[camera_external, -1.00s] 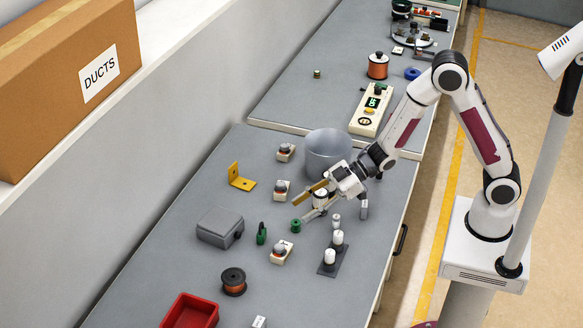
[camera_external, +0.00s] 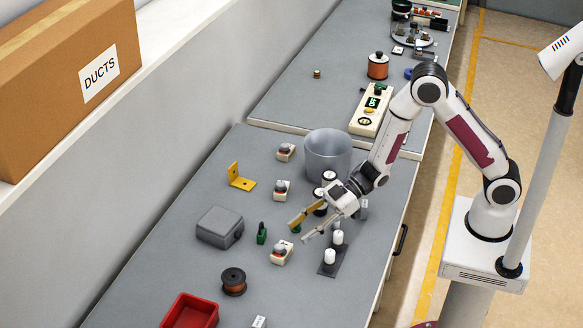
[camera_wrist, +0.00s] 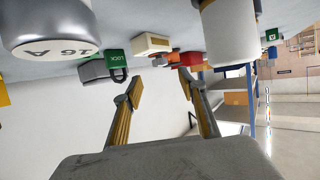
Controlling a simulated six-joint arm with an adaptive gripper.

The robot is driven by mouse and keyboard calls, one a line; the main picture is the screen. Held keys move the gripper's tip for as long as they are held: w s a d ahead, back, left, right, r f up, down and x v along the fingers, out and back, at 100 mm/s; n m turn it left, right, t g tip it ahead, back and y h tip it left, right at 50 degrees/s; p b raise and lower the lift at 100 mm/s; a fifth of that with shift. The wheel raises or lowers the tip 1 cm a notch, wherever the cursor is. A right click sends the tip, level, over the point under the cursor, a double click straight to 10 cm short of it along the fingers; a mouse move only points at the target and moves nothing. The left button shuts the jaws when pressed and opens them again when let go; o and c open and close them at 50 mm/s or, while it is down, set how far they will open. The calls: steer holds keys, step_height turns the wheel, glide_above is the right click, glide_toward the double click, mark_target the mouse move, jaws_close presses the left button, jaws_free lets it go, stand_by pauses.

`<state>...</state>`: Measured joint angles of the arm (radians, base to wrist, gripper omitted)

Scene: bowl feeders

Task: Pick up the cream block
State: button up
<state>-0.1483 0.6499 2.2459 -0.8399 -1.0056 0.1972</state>
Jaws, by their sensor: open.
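Several cream blocks with dark and red parts on top stand on the grey bench: one near the middle (camera_external: 279,258), one farther back (camera_external: 281,196) and one at the back (camera_external: 283,157). I cannot tell which one the task means. My gripper (camera_external: 298,233) is open and empty, its fingers pointing left and down, just behind and right of the middle cream block. In the wrist view my gripper (camera_wrist: 163,84) shows two spread fingers. A cream block (camera_wrist: 150,44) appears beyond them, apart from them, next to a green padlock (camera_wrist: 117,59).
White cylinders on a dark plate (camera_external: 327,270) stand right of the middle block. A grey pot (camera_external: 328,150), grey box (camera_external: 219,226), yellow bracket (camera_external: 240,181), copper spool (camera_external: 233,282) and red bin (camera_external: 190,311) stand around. A labelled 16 A cylinder (camera_wrist: 50,25) fills the wrist view's upper left.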

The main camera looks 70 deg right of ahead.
mark_target(283, 245)
steer(key=shift+w+a+f, duration=0.3)
steer(key=shift+w+a, duration=0.1)
steer(key=shift+a, duration=0.15)
steer(key=shift+x, duration=2.6)
steer(key=shift+s+f, duration=0.1)
steer(key=shift+f, duration=0.1)
steer(key=shift+c, duration=0.3)
jaws_close()
